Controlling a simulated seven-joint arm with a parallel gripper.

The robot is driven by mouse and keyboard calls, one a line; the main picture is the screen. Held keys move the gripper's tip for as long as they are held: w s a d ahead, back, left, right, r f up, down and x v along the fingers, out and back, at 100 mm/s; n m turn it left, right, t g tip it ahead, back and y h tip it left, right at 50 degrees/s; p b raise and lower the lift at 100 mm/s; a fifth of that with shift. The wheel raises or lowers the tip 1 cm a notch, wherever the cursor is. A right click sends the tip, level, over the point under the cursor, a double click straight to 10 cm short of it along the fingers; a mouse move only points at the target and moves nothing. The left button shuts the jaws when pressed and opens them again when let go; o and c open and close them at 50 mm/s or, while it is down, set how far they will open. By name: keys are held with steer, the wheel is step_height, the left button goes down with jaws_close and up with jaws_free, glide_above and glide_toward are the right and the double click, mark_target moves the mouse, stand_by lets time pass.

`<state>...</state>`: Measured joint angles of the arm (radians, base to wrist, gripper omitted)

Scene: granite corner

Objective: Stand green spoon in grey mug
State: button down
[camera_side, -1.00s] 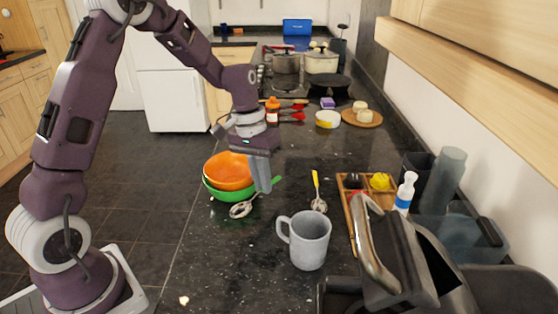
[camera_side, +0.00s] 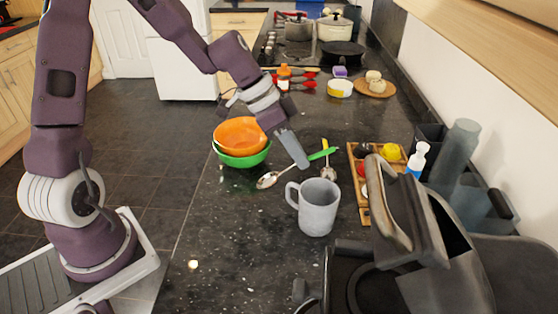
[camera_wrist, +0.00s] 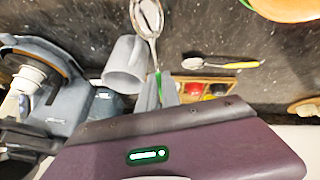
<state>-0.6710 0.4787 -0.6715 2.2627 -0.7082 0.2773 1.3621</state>
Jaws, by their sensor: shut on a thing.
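The grey mug (camera_side: 318,210) stands upright on the dark counter, its handle to the left; it also shows in the wrist view (camera_wrist: 126,65). My gripper (camera_side: 302,163) is just behind the mug in the side view, tilted with its fingers pointing down and right. It is shut on the green spoon (camera_side: 325,153) by its handle. The spoon's metal bowl (camera_side: 267,181) points left, outside the mug. The wrist view shows the green handle between my fingers (camera_wrist: 157,92) and the bowl (camera_wrist: 148,17) extending away beside the mug. I cannot tell how high the spoon is above the counter.
A yellow-handled spoon (camera_side: 328,172) lies behind the mug. Orange (camera_side: 240,133) and green (camera_side: 243,160) bowls are stacked to the left. A wooden tray (camera_side: 365,215) and a dark appliance (camera_side: 400,220) are to the right. The counter front left of the mug is clear.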

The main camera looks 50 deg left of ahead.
steer(key=s+d+r+m+g+h, duration=0.1)
steer(key=d+r+m+g+h, duration=0.25)
steer(key=r+m+h, duration=0.35)
steer(key=s+d+r+m+g+h, duration=0.1)
steer(key=d+r+m+g+h, duration=0.1)
steer(key=r+m+g+h, duration=0.5)
step_height(320, 180, down, 11)
steer(key=t+y, duration=0.1)
steer(key=t, duration=0.2)
steer(key=shift+w+d+n, duration=0.15)
steer(key=shift+d+n, duration=0.05)
steer(key=shift+n, duration=0.2)
steer(key=shift+t, duration=0.25)
steer(key=c, duration=1.5)
jaws_free()
